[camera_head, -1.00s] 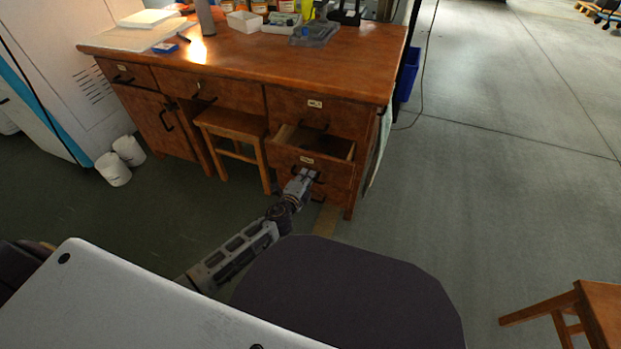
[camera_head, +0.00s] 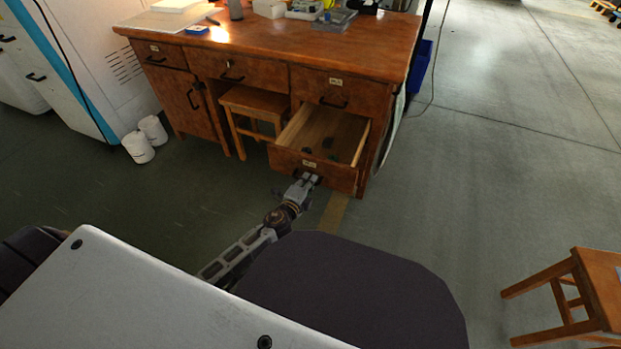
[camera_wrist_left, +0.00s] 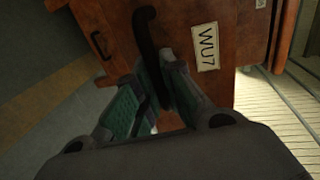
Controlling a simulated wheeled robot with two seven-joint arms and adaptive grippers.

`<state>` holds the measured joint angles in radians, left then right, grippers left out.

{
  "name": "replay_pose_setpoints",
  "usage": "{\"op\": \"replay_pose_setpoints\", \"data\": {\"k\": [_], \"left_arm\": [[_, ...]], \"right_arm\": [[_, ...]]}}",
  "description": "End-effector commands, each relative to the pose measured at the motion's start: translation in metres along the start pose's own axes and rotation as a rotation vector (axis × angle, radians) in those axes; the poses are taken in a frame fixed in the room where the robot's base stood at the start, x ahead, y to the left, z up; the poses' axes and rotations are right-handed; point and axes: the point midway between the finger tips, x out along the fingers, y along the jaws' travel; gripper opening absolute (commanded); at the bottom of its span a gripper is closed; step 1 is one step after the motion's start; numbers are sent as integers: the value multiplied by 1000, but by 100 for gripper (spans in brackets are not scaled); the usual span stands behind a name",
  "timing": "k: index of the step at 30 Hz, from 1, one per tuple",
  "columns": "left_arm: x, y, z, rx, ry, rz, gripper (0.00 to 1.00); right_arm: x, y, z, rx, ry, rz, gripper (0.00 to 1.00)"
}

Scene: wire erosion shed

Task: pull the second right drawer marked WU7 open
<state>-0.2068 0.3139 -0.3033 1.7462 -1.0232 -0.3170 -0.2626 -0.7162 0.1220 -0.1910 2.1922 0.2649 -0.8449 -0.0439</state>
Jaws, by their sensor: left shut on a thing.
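The second right drawer (camera_head: 326,172) of the wooden desk is pulled well out, its inside showing with a few small dark items in it. In the left wrist view its front carries the label WU7 (camera_wrist_left: 206,48) beside a dark bar handle (camera_wrist_left: 147,45). My left gripper (camera_head: 305,180) is at the drawer front. In the left wrist view its green-padded fingers (camera_wrist_left: 152,92) are on both sides of the handle and shut on it. My right gripper is not in view.
The desk top (camera_head: 290,45) holds trays and papers. A wooden stool (camera_head: 254,103) stands in the knee space left of the drawer.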

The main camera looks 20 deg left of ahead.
Motion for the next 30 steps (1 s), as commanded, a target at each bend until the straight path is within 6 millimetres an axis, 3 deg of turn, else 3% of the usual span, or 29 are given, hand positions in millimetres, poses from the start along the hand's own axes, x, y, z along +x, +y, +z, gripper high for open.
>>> {"op": "replay_pose_setpoints", "data": {"k": [17,18,22,30], "left_arm": [[-8,2,0,1,-1,1,0],[-8,2,0,0,-1,1,14],[-8,2,0,0,-1,0,31],[-8,2,0,0,0,0,33]], "right_arm": [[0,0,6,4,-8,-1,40],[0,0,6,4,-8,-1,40],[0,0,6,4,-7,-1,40],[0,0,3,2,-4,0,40]]}}
